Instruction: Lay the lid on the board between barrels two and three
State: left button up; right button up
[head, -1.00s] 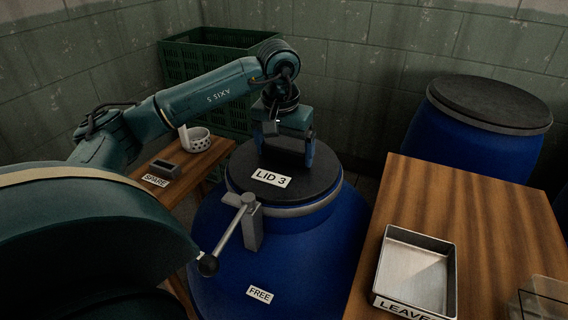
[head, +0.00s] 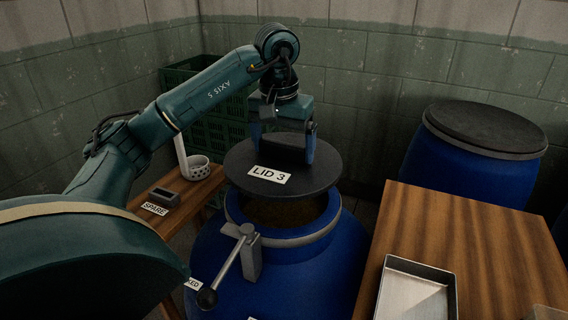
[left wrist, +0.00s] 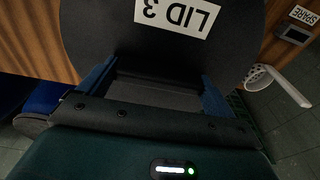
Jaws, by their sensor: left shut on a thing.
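The round black lid (head: 236,166), with a white "LID 3" label, is held level above the open blue barrel (head: 278,290). My left gripper (head: 284,148) is shut on the raised block on top of the lid. In the left wrist view the lid (left wrist: 110,45) lies between and beyond the blue fingers. The barrel's open rim (head: 310,237) shows brown contents below the lid. A wooden board (head: 199,190) with a "SPARE" label lies left of this barrel. I cannot tell which barrels are two and three. My right gripper is not in view.
A clamp lever (head: 228,268) sticks out at the barrel's front. A wooden table (head: 455,245) with a metal tray (head: 408,295), a lidded barrel (head: 465,165) and green crates (head: 225,100) stand around.

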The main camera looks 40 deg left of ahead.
aim_at(491, 244)
jog(key=i+l+z, duration=0.1)
jog(key=l, duration=0.35)
jog(key=i+l+z, duration=0.1)
jog(key=l, duration=0.3)
jog(key=i+l+z, duration=0.1)
jog(key=l, duration=0.3)
jog(key=i+l, duration=0.2)
jog(key=l, duration=0.2)
jog(key=z, duration=0.05)
